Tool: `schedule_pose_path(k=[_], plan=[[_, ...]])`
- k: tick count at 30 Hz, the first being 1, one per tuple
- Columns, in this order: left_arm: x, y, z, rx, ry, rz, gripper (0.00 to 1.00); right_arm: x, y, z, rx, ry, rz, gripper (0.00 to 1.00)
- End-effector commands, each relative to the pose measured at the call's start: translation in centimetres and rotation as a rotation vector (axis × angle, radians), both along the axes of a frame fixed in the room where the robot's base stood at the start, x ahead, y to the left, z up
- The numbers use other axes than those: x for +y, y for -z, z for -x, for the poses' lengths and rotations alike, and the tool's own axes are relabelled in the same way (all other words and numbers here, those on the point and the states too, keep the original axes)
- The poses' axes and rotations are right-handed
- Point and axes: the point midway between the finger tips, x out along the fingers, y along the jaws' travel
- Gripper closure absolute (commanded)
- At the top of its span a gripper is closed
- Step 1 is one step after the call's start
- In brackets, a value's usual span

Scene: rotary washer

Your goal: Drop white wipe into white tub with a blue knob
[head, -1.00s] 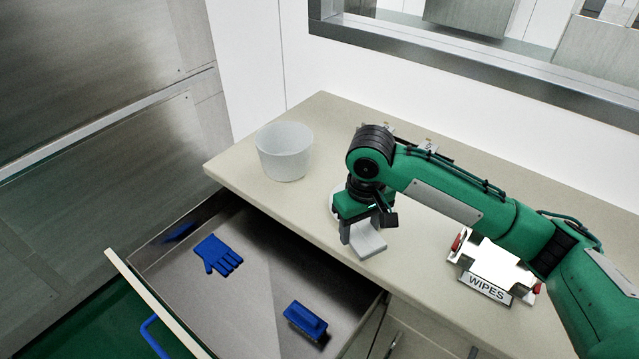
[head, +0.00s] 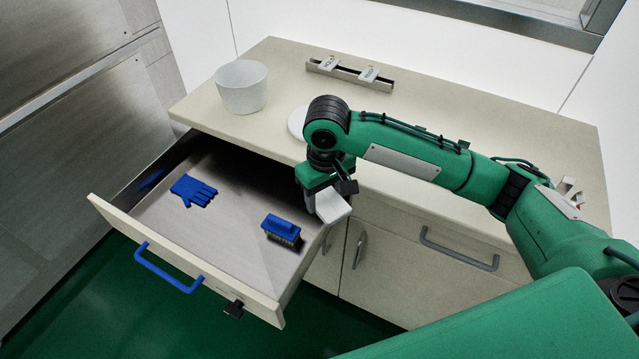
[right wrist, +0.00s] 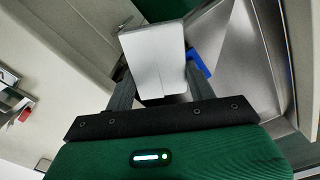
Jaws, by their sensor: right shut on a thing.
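My right gripper (head: 316,196) is shut on a white wipe (head: 333,208), a pale flat block just past the counter's front edge, near the open drawer's right side. The wipe also fills the space between the fingers in the right wrist view (right wrist: 155,60). An open white tub (head: 241,87) stands upright on the counter's far left corner, apart from the gripper; I see no blue knob on it. A white round thing (head: 297,122) on the counter is partly hidden behind my right arm. My left gripper is not in view.
A drawer (head: 185,262) is pulled out, holding a blue glove (head: 193,191) and a blue brush (head: 281,229). A rail with clips (head: 349,74) lies at the counter's back. The counter (head: 440,105) is clear behind my arm.

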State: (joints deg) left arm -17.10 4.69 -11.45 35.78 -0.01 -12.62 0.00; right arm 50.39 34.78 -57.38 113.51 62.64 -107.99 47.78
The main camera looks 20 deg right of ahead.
Motion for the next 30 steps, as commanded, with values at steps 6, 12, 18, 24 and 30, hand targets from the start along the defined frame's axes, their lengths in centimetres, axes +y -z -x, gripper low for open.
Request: schedule_pose_path(k=[6, 12, 18, 24, 30], plan=[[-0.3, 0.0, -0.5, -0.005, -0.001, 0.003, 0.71, -1.4, 3.6, 2.0, 0.005, 0.063, 0.0, 0.66], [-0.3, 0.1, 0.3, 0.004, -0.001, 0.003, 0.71, -3.1, 7.7, 4.3, 0.007, 0.141, 0.002, 0.66], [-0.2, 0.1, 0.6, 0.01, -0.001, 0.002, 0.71, -5.0, 12.6, 6.9, 0.006, 0.234, 0.001, 0.66], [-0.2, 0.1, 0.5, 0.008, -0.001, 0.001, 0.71, -6.3, 16.3, 9.0, 0.004, 0.304, -0.001, 0.66], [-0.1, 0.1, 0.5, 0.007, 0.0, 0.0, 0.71, -5.6, 15.9, 8.5, -0.006, 0.291, -0.01, 0.66]])
